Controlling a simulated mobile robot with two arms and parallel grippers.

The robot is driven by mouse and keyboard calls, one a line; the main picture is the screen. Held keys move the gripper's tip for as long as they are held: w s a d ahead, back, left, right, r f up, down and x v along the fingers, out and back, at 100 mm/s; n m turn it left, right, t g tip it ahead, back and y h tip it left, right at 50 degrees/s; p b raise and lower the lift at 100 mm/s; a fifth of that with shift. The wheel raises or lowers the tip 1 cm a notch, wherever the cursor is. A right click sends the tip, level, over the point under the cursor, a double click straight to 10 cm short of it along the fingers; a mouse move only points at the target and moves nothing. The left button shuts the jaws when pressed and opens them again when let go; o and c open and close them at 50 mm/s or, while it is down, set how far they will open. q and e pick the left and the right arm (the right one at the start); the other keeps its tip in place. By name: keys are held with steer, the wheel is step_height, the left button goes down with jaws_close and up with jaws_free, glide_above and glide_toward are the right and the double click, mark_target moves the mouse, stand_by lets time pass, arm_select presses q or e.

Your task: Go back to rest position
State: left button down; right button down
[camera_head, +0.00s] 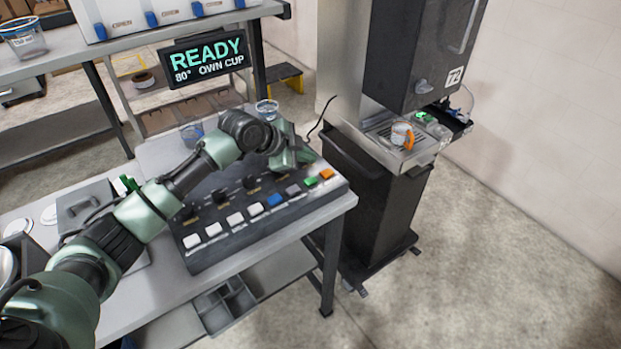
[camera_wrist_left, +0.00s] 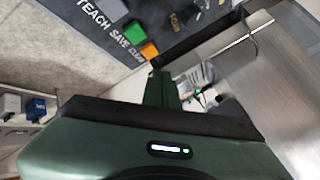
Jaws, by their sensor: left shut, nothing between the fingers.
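My left arm comes in from the left in the head view. Its gripper (camera_head: 300,157) is shut and empty, just above the far right part of a dark control panel (camera_head: 218,243). The panel has white, blue, grey, green and orange buttons and several knobs. In the left wrist view, the shut fingers (camera_wrist_left: 161,82) show past my green gripper body, with the orange button (camera_wrist_left: 148,50) and green button (camera_wrist_left: 134,32) beyond. Whether the gripper touches the panel cannot be told. My right gripper is not in view.
A dark dispenser (camera_head: 420,55) marked 72 stands to the right, with a white and orange cup (camera_head: 402,134) on its tray. A sign (camera_head: 207,61) reads READY, 80°, OWN CUP. A clear cup (camera_head: 266,108) stands behind my gripper. Floor at the right is clear.

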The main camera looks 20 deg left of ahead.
arm_select(q)
steer(key=s+d+f+n+g, duration=0.1)
steer(key=s+d+f, duration=0.25)
steer(key=s, duration=0.35)
steer(key=s+d+f+n+g, duration=0.1)
steer(key=s+d+f+n, duration=0.1)
steer(key=s+f, duration=0.4)
steer(key=s+d+f+n, duration=0.1)
steer(key=s+d+f, duration=0.2)
steer(key=s, duration=0.5)
steer(key=s+a+n+g+y, duration=0.15)
steer(key=s+a+n, duration=0.3)
steer(key=s, duration=0.55)
steer(key=s+a+n+g+y, duration=0.1)
steer(key=s+a+n+y, duration=0.3)
steer(key=s, duration=0.6)
step_height(320, 180, down, 30)
steer(key=s+g+b, duration=0.1)
steer(key=s+b, duration=0.1)
steer(key=b, duration=0.1)
steer(key=s+a+f+g+b, duration=0.1)
steer(key=s+a+f, duration=0.2)
steer(key=s+f, duration=1.3)
steer(key=shift+s+f+h, duration=0.3)
steer(key=shift+f+h, duration=0.05)
steer(key=shift+f, duration=0.45)
